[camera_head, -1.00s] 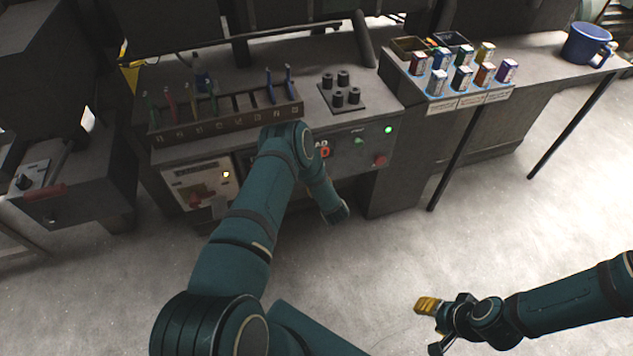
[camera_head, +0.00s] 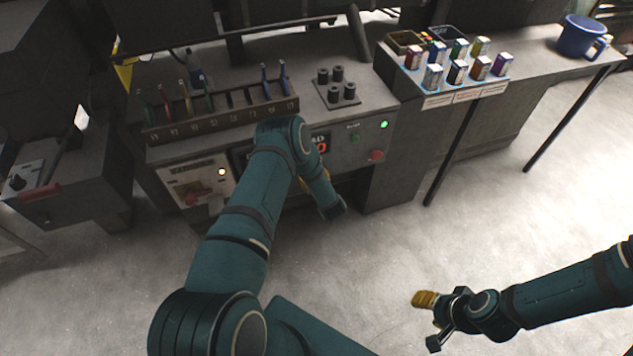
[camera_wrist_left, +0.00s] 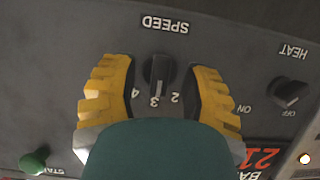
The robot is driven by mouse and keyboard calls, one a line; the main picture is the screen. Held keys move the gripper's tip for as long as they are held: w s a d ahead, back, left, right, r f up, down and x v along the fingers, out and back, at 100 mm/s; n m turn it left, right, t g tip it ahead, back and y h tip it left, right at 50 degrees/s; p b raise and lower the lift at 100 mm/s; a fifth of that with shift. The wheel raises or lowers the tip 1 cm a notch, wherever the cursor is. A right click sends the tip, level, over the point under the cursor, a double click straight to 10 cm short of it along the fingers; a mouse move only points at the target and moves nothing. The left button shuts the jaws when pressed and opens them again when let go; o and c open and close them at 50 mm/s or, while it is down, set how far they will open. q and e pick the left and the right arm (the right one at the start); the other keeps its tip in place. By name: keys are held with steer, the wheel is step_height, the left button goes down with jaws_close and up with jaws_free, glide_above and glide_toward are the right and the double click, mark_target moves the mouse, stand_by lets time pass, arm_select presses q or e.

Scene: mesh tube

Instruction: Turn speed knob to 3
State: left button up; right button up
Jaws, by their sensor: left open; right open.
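The dark speed knob (camera_wrist_left: 158,70) is in the left wrist view, under the upside-down word SPEED and beside the printed 4, 3 and 2. Its narrow grip runs up and down the picture, its lower end close to the 3; which end is the pointer is unclear. My left gripper (camera_wrist_left: 160,82) is open, with one yellow finger on each side of the knob. Small gaps show between fingers and knob. In the head view my left arm covers the knob. My right gripper (camera_head: 425,300) is open and empty, low above the floor at the right.
A heat knob (camera_wrist_left: 290,92) and a green start button (camera_wrist_left: 35,160) flank the speed knob. The machine front has a red button (camera_head: 376,155). A tool rack (camera_head: 225,115) and black cylinders stand on top. Small boxes and a blue mug (camera_head: 580,37) are farther right.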

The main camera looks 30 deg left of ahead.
arm_select(q)
steer(key=v, duration=1.1)
steer(key=shift+r, duration=0.25)
steer(key=shift+s+d, duration=0.1)
steer(key=s+d+r+m+g+h, duration=0.2)
steer(key=s+d+m+h, duration=0.25)
steer(key=d+h, duration=0.65)
steer(key=s+d+r+m+g+h, duration=0.1)
steer(key=s+d+r+m+g, duration=0.1)
steer(key=s+d, duration=0.2)
steer(key=s+d+r+m+g+h, duration=0.2)
steer(key=s+d+r+g, duration=0.1)
steer(key=s, duration=0.8)
steer(key=shift+d, duration=0.65)
steer(key=shift+s, duration=0.1)
